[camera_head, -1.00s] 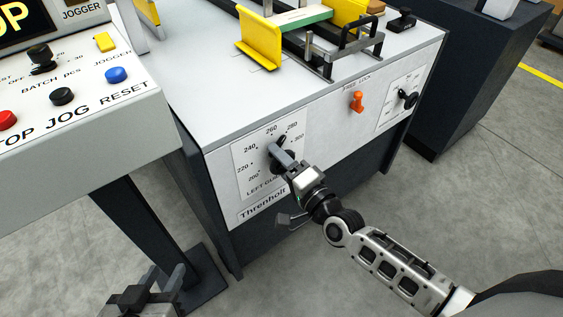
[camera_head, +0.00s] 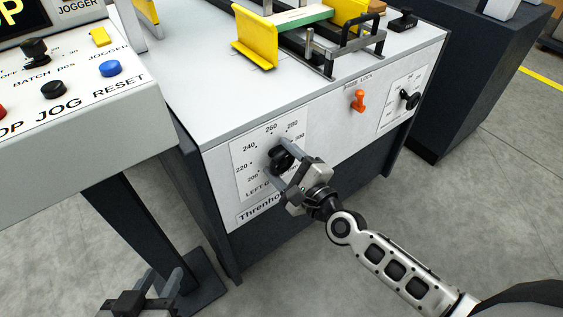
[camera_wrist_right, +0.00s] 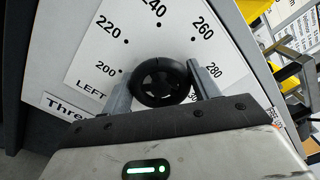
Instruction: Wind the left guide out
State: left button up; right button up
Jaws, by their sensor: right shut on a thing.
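The black left guide knob (camera_head: 279,160) sits on a white dial plate (camera_head: 245,183) marked from 200 to 300 on the machine's front. My right gripper (camera_head: 289,164) is shut on this knob, one finger on each side. The right wrist view also shows the round knob (camera_wrist_right: 160,82) between the fingers. The knob's pointer reading cannot be made out. The yellow left guide (camera_head: 255,42) stands upright on the machine top, left of the green-edged blank (camera_head: 303,19). My left gripper (camera_head: 157,285) is open and empty, low at the lower left, away from the machine.
An orange lever (camera_head: 358,101) and another dial with a black knob (camera_head: 410,99) are right of my right gripper. A control panel (camera_head: 75,125) with buttons juts out at the left. Open grey floor (camera_head: 400,220) lies in front of the machine.

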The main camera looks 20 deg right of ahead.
jog(key=shift+m, duration=0.4)
jog(key=o, duration=0.9)
jog(key=shift+o, duration=0.3)
jog(key=shift+s, duration=0.1)
jog(key=b+v, duration=0.2)
jog(key=v, duration=1.3)
jog(key=shift+s, duration=0.35)
